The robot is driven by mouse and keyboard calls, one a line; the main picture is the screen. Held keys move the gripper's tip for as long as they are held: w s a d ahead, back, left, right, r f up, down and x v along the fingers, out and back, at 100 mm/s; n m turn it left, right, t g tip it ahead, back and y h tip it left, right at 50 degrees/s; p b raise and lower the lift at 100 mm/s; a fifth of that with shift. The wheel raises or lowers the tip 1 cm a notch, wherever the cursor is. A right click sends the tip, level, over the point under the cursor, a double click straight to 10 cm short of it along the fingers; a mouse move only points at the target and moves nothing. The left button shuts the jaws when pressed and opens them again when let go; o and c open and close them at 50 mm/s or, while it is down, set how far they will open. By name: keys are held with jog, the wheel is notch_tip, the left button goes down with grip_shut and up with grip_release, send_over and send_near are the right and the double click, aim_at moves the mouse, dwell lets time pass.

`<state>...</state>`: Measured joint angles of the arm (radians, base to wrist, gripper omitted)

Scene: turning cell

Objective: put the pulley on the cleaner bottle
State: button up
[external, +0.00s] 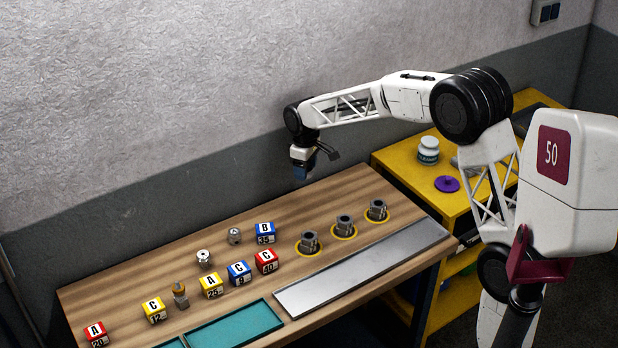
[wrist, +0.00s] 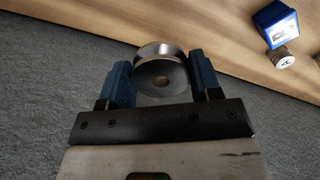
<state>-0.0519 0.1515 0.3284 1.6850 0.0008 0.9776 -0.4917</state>
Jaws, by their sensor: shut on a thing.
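My gripper (external: 303,172) is raised above the back edge of the wooden bench, with its fingers pointing down. In the external view the held pulley cannot be made out. The cleaner bottle (external: 428,156), a squat bottle with a white top and a dark label, stands upright on the yellow cabinet at the right. My gripper is well to its left, apart from it.
A purple disc (external: 447,184) lies beside the bottle. The bench (external: 345,188) holds several lettered cubes, such as a blue one (external: 265,233), small metal parts (external: 204,258), several hex fittings in yellow rings (external: 344,226), a metal plate (external: 360,268) and teal trays (external: 235,327).

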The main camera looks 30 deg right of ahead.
jog(key=s+d+r+m, duration=0.1)
jog(key=s+d, duration=0.5)
jog(key=d, duration=0.6)
jog(key=s+d+r+m, duration=0.1)
jog(key=s+d+m, duration=0.3)
jog(key=d, duration=0.9)
jog(key=s+d+r+m, duration=0.1)
jog(key=s+d+m, duration=0.2)
jog(key=s+d, duration=0.6)
jog(key=d, duration=0.4)
jog(key=shift+s+d, duration=0.15)
jog(key=shift+s, duration=0.25)
jog(key=shift+w+f, duration=0.1)
send_over(430, 141)
jog(key=shift+f, duration=0.75)
jog(key=shift+f, duration=0.1)
jog(key=shift+f, duration=1.65)
jog(key=shift+f, duration=0.1)
